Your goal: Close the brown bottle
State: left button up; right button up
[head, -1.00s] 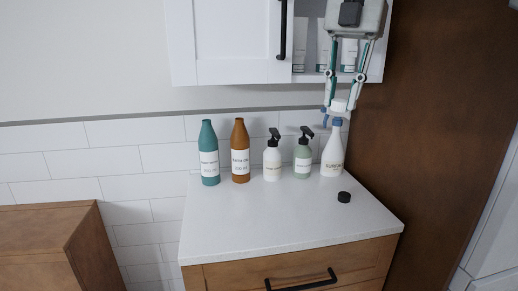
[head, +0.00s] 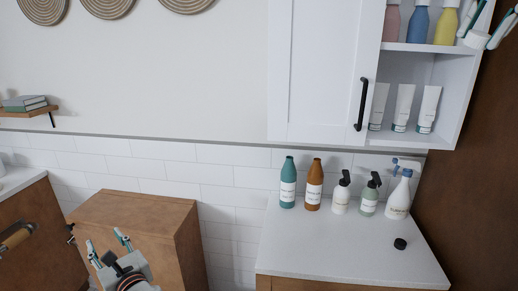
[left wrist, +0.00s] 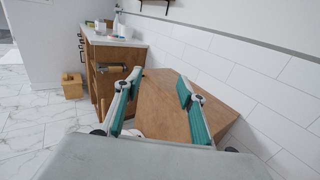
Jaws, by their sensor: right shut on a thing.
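The brown bottle (head: 314,185) stands upright on the white counter, between a teal bottle (head: 288,182) and a white pump bottle (head: 341,193). No cap shows on its narrow top. A small black cap (head: 400,243) lies on the counter at the front right. My right gripper (head: 482,32) is at the upper right, in front of the cabinet shelf, shut on a small white round piece (head: 477,40) that looks like a cap. My left gripper (head: 110,244) is open and empty, low at the left, above the wooden cabinet. Its spread fingers also show in the left wrist view (left wrist: 160,105).
A green pump bottle (head: 369,196) and a white spray bottle (head: 399,197) stand right of the brown bottle. The open wall cabinet (head: 440,65) holds several tubes and bottles above. A tall brown panel (head: 485,180) bounds the right.

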aim_at(315, 176)
jog(key=j+z, duration=0.1)
jog(key=z, duration=0.2)
jog(key=i+l+z, duration=0.1)
jog(key=z, duration=0.3)
jog(key=i+l+z, duration=0.1)
jog(key=z, duration=0.3)
jog(key=i+l+z, duration=0.1)
jog(key=z, duration=0.3)
